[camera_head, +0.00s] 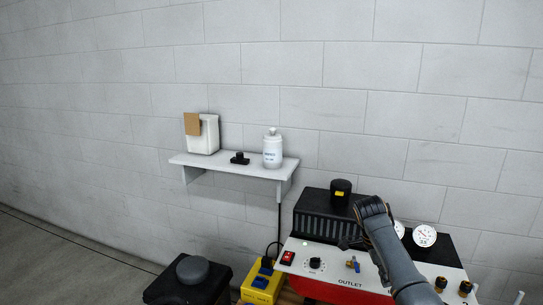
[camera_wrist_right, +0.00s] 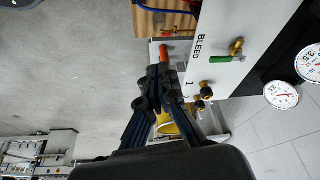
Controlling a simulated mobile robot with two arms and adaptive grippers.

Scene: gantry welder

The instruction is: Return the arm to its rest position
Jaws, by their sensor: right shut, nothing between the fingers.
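My right arm comes in from the lower right in the head view, and my right gripper (camera_head: 370,210) is in front of the red and white machine (camera_head: 329,284), partly covering its top and front panel. In the right wrist view the gripper's dark fingers (camera_wrist_right: 160,76) are together with nothing between them. A white panel marked BLEED (camera_wrist_right: 205,68) and brass valves are close to the right of the fingers in that view. I cannot tell whether the fingers touch anything. My left gripper is not in view.
A wall shelf (camera_head: 236,169) holds a white container (camera_head: 208,137), a small black item (camera_head: 239,158) and a white bottle (camera_head: 272,150). A black cylinder (camera_head: 340,190) stands on the machine, beside pressure gauges (camera_head: 424,236). A yellow box (camera_head: 262,285) stands left of the machine. Open floor (camera_head: 60,265) lies at left.

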